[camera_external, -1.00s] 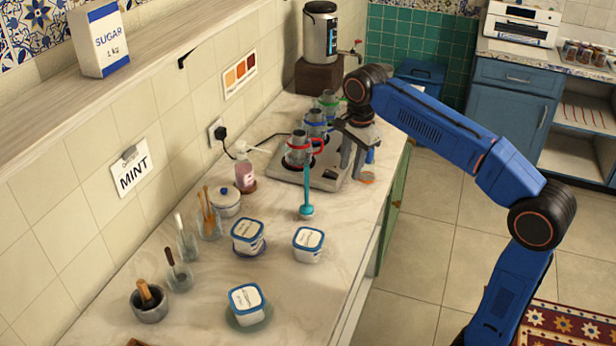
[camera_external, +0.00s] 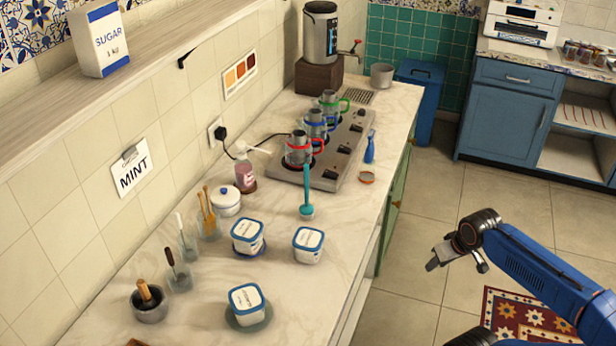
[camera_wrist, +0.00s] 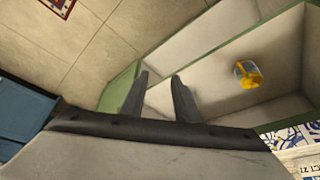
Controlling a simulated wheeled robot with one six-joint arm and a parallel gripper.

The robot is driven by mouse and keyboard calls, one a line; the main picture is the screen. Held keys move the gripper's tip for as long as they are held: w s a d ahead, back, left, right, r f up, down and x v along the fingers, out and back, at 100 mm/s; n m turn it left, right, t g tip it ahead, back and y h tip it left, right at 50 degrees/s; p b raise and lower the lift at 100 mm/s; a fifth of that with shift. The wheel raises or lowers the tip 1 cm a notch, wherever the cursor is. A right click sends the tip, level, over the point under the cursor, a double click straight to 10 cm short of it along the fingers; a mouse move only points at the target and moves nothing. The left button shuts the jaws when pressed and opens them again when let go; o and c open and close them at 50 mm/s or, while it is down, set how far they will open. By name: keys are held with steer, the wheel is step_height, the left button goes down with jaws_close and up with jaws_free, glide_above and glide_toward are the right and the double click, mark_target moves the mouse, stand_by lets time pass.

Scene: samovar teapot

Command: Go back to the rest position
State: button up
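My gripper (camera_external: 458,262) is off the counter to the right, over the tiled floor. Its fingers also show in the wrist view (camera_wrist: 159,82), apart with nothing between them. My blue arm is folded back at the lower right of the external view. The marble counter (camera_external: 215,295) is clear of my arm.
A burner plate (camera_external: 343,150) holds several glass pots with coloured bands. A blue-handled tool (camera_external: 370,147) stands by it. Several tubs, including one at the front (camera_external: 247,303), stand on the counter. A patterned rug (camera_external: 520,318) lies near my arm.

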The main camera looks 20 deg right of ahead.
steer(key=shift+s+d+f+n, duration=0.2)
steer(key=shift+s+f, duration=0.15)
steer(key=shift+f, duration=0.2)
steer(key=shift+s+d+f+n, duration=0.1)
steer(key=shift+s+f+n, duration=0.15)
steer(key=shift+f, duration=0.3)
stand_by(0.5)
